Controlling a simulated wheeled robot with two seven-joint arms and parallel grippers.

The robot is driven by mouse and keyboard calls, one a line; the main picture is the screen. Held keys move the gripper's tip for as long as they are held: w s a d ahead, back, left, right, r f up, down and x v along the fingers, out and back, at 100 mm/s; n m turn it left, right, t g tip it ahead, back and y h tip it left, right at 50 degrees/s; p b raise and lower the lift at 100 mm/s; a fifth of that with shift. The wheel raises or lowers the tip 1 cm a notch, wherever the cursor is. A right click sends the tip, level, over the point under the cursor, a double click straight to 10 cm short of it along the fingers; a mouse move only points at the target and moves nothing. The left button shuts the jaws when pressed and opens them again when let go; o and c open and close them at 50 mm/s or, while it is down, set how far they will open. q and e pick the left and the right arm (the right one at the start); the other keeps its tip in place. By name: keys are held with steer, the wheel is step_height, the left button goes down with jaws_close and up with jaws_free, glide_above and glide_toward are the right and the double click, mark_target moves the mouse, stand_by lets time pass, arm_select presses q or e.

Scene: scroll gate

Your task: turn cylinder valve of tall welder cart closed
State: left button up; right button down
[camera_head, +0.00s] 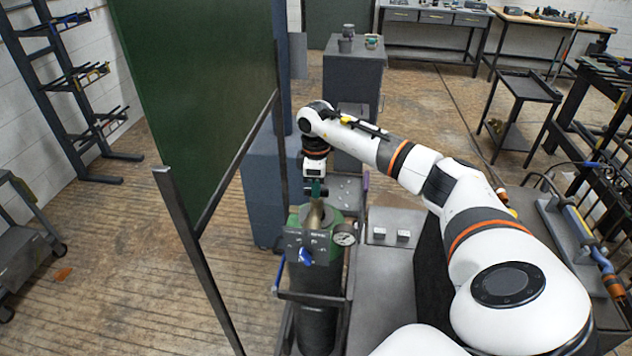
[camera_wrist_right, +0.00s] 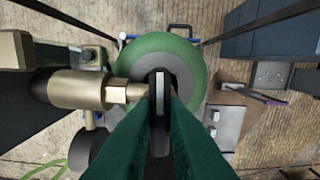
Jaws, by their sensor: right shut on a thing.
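The tall gas cylinder (camera_head: 316,315) has a dark body and a green shoulder, and it stands upright in a dark cart frame (camera_head: 325,298). My right gripper (camera_head: 316,192) comes down on its top from above. In the right wrist view the green fingers (camera_wrist_right: 160,110) are shut on the dark valve handle (camera_wrist_right: 159,86), which sits over the green cylinder shoulder (camera_wrist_right: 190,55). A brass fitting (camera_wrist_right: 85,88) runs from the valve to the left. In the head view the gripper partly hides the valve. My left gripper is not in view.
A gauge (camera_head: 344,239) and a panel with a blue knob (camera_head: 306,256) sit at the cylinder's front. A green welding screen (camera_head: 200,90) with a metal post stands close on the left. A grey cabinet (camera_head: 352,75) stands behind.

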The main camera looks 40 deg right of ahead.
steer(key=shift+d+r+m, duration=0.1)
steer(key=shift+r+m, duration=0.05)
steer(key=shift+m, duration=0.25)
steer(key=c, duration=1.5)
jaws_free()
steer(key=shift+o, duration=0.2)
steer(key=shift+w+r+b, duration=0.1)
steer(key=shift+r+b, duration=0.2)
steer(key=shift+r, duration=0.1)
step_height(320, 180, up, 11)
steer(key=b, duration=0.3)
